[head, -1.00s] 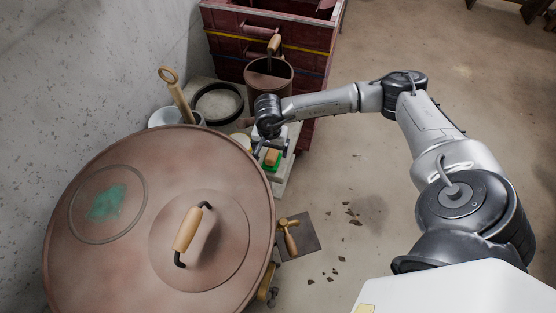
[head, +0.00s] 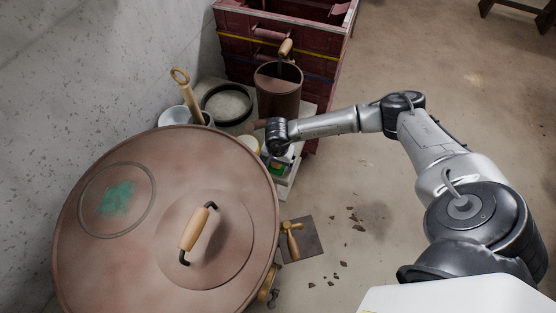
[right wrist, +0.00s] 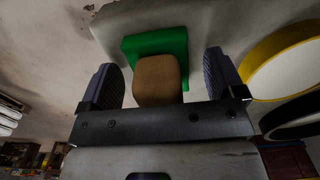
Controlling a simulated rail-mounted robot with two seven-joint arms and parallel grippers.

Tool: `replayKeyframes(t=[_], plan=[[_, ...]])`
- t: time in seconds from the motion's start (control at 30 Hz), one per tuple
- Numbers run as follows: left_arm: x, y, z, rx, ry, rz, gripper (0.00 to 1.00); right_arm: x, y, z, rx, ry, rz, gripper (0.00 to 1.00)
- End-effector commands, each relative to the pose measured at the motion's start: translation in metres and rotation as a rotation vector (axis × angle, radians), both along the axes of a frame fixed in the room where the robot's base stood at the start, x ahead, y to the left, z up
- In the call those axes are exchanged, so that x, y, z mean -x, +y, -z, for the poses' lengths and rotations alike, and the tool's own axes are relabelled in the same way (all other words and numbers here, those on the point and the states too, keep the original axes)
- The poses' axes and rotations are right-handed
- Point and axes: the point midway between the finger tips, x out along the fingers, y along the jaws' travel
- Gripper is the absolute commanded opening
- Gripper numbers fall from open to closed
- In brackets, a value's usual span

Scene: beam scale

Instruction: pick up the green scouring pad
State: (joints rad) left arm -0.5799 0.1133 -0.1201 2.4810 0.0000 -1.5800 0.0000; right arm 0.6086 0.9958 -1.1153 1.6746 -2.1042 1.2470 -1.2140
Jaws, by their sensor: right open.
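The green scouring pad (head: 276,170) lies on a pale ledge beside the large brown lid and is mostly covered by my right gripper (head: 279,160) in the head view. In the right wrist view the pad (right wrist: 180,42) shows as a green slab with a tan block (right wrist: 157,82) on its near side. My right gripper (right wrist: 161,66) is open, with one dark finger on each side of the tan block and a visible gap at both sides. Whether the fingers touch the ledge cannot be told. My left gripper is not in view.
The brown lid with a wooden handle (head: 193,230) fills the lower left. A brown can (head: 277,92), a grey-filled round dish (head: 228,104) and a pale pot (head: 172,116) stand close behind. A yellow-rimmed round thing (right wrist: 283,62) is near the right finger. The floor at right is mostly clear.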

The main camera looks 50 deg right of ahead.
Motion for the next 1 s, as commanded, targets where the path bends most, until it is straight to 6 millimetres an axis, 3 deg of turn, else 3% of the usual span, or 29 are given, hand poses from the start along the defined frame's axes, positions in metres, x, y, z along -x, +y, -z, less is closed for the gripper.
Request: replayKeyframes(t=[0.2,0.8,1.0], plan=[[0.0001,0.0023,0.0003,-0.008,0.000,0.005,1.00,0.0000,0.0001,0.0008,0.000,0.000,0.000,0.88],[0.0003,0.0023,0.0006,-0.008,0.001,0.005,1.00,-0.0001,-0.0001,0.0002,0.000,0.000,0.000,0.33],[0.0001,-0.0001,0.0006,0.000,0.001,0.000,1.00,-0.0001,-0.0001,0.0000,0.000,0.000,0.000,0.33]])
